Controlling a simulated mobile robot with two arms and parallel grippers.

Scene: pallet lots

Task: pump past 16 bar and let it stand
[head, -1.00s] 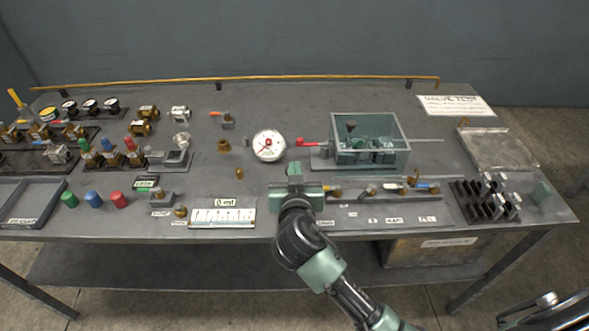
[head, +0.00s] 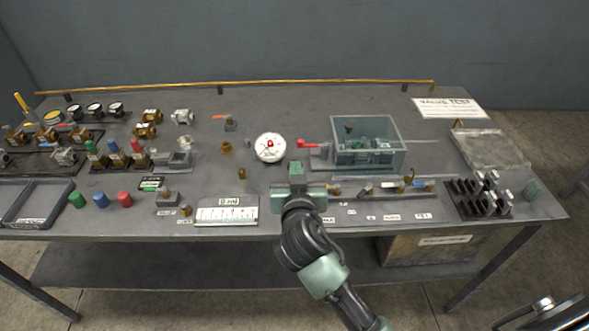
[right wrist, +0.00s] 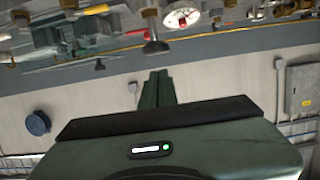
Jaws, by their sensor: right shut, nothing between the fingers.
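A round white pressure gauge (head: 269,148) with a red mark stands mid-bench in the head view. Its needle and reading are too small to make out. It also shows, partly cut off, in the right wrist view (right wrist: 182,16). To its right, a clear-walled box (head: 397,158) holds green parts, and a red handle (head: 308,145) sticks out on its left side. My right gripper (head: 296,170) is shut and empty, in front of the handle and apart from it in the picture. Its fingers (right wrist: 156,87) lie together in the right wrist view. My left gripper is not in view.
A front strip holds several small valves (head: 390,187). A ruled white plate (head: 227,214) lies left of my right gripper. Black racks (head: 480,205) stand at right, trays and coloured caps (head: 122,199) at left. A yellow pipe (head: 330,83) runs along the back.

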